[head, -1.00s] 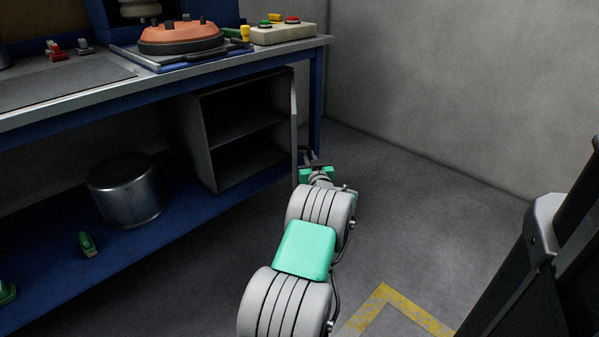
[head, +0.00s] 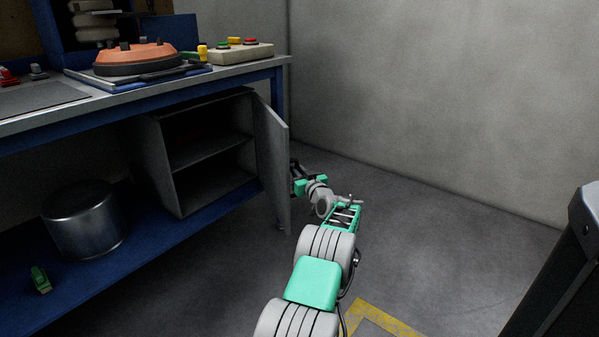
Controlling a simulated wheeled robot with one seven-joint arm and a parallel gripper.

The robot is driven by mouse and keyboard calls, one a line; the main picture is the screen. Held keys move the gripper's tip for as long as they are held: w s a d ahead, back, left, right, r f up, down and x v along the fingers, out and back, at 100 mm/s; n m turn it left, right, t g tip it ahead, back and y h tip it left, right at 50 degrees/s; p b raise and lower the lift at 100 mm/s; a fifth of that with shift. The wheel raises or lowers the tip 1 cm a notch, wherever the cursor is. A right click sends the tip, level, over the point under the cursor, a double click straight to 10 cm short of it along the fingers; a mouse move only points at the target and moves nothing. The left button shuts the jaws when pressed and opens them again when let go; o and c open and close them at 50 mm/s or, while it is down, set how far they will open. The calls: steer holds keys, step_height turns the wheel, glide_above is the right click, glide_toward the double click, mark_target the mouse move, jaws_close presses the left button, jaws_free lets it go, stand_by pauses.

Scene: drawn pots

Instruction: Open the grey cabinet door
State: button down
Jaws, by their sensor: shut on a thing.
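The grey cabinet (head: 160,171) stands under the workbench with its inside and a middle shelf in sight. Its grey door (head: 272,160) is hinged on the right side and stands open, swung outward, with its inner face partly towards me. My gripper (head: 296,172) is at the far side of the door, near its right-hand edge. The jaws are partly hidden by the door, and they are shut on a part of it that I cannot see. My arm reaches up to it from the bottom of the view.
A blue workbench (head: 110,101) carries an orange round part (head: 138,58) and a button box (head: 240,52). A metal drum (head: 84,222) and a small green object (head: 40,280) are on its lower shelf.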

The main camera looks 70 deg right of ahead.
steer(key=c, duration=1.7)
jaws_free()
steer(key=shift+w+a, duration=0.15)
steer(key=shift+w, duration=0.2)
steer(key=shift+s, duration=0.3)
steer(key=p+v, duration=0.3)
steer(key=v, duration=0.4)
steer(key=shift+a, duration=0.25)
